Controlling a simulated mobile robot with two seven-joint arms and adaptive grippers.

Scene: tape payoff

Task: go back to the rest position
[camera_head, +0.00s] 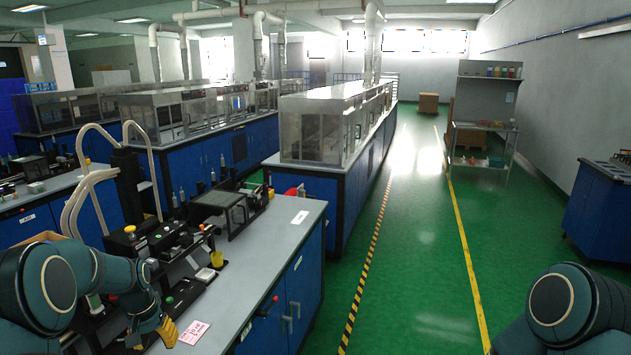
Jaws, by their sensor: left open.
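My left arm comes in from the left over the near workbench (270,235). My left gripper (158,333) points down at the bench's front part, partly hidden by my arm, with yellow showing at its tip. It is open, and I see nothing held in it. A pink-and-white label (194,332) lies on the bench top just right of it. Of my right arm only a rounded teal link shows at the bottom right; its gripper is out of view.
A black machine (130,188) with pale hoses and small fixtures crowds the bench behind my left gripper. A yellow cup-like part (217,259) stands there. Blue-fronted benches with glazed enclosures (335,120) lie beyond. Green floor is clear between the benches and the blue cabinet (600,215) at right.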

